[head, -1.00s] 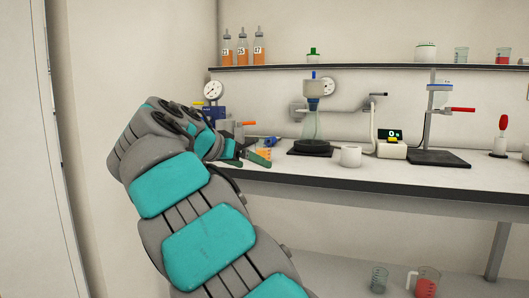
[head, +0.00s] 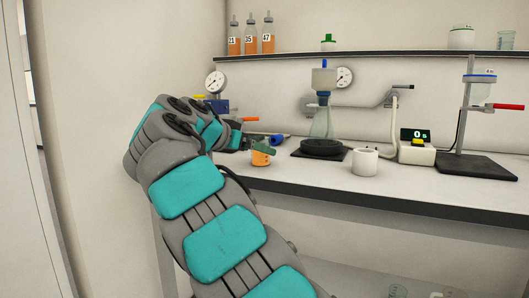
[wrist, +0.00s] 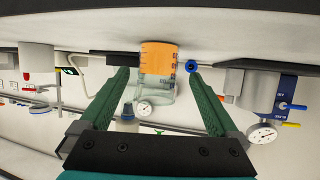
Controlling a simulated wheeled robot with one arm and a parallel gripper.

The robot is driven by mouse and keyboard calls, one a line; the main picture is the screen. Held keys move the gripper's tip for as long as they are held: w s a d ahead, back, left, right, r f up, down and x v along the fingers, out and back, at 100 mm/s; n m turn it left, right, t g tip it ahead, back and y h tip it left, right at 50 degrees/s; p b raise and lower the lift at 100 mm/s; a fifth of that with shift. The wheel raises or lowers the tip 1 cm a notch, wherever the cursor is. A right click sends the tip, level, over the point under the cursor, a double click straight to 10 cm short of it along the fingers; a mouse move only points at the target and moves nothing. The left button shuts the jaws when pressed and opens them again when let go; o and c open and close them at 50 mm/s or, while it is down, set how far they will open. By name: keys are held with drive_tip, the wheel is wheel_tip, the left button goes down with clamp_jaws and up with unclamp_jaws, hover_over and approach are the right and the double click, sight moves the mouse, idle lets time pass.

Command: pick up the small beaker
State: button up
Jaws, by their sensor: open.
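The small beaker (head: 261,157) holds orange liquid and stands on the bench near its front edge, at the left end. In the wrist view, which is upside down, the beaker (wrist: 158,58) shows upright on the bench, centred between the two green fingers. My gripper (wrist: 158,76) is open, with one finger on each side of the beaker and a visible gap to each. In the head view a green finger covers part of the beaker's upper side, and my wrist hides the rest of the gripper.
A white cup (head: 365,162) and a flask on a black base (head: 320,149) stand to the right. A blue pump with a gauge (wrist: 277,105) is beside the beaker. A shelf (head: 420,54) with bottles (head: 251,38) runs above. A timer box (head: 416,153) is further right.

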sight(266, 142)
drive_tip(key=shift+p+x, duration=0.3)
drive_tip(key=shift+x, duration=2.75)
drive_tip(key=shift+s+d+f, duration=0.1)
drive_tip(key=shift+s, duration=0.05)
drive_tip(key=c, duration=1.5)
drive_tip(key=shift+r+p, duration=0.3)
drive_tip(key=shift+r, duration=1.45)
drive_tip(key=shift+s+b, duration=0.55)
drive_tip(key=shift+s, duration=0.7)
drive_tip(key=s, duration=0.4)
drive_tip(key=s+a+r+b, duration=0.1)
drive_tip(key=s, duration=0.3)
drive_tip(key=s+a+b, duration=0.1)
drive_tip(key=s, duration=0.4)
drive_tip(key=shift+a+r, duration=0.1)
drive_tip(key=shift+r, duration=0.2)
drive_tip(key=shift+s, duration=0.15)
